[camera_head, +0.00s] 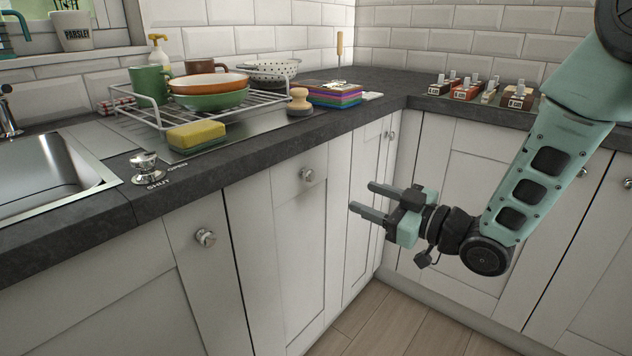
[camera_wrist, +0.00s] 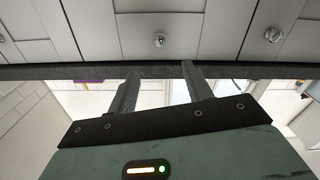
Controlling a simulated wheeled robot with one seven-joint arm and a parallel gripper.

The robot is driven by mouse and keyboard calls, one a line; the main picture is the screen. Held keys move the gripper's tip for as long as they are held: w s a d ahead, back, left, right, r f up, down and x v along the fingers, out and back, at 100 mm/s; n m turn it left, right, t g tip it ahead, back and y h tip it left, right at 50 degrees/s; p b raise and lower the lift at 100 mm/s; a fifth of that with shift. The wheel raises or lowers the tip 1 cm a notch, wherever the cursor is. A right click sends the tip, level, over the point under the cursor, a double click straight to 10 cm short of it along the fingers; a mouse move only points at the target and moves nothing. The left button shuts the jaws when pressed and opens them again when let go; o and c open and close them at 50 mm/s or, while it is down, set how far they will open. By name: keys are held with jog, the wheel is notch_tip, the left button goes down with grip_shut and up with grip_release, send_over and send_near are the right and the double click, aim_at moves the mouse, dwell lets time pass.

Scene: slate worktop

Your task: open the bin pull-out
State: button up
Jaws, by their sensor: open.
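The white cabinet front (camera_head: 297,240) with a round metal knob (camera_head: 307,174) near its top stands flush and closed in the left run. No label marks any front as the bin pull-out, so I cannot be sure this is it. My gripper (camera_head: 362,197) is open and empty, to the right of this knob and apart from the cabinets, fingers pointing towards the left run. In the wrist view, my open fingers (camera_wrist: 160,72) show below a round knob (camera_wrist: 160,40) roughly in line with the gap between them. Nothing touches the fingers.
Another knobbed front (camera_head: 205,237) is at left, with a further knob (camera_head: 390,135) near the corner. A dark worktop (camera_head: 250,157) overhangs the fronts. It bears a dish rack (camera_head: 155,112), a yellow sponge (camera_head: 196,135) and a SHUT/OPEN knob (camera_head: 143,163). The floor (camera_head: 385,325) is clear.

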aim_at(313, 176)
jog(key=x, duration=1.4)
jog(key=shift+b, duration=0.4)
jog(key=shift+d, duration=0.1)
grip_shut()
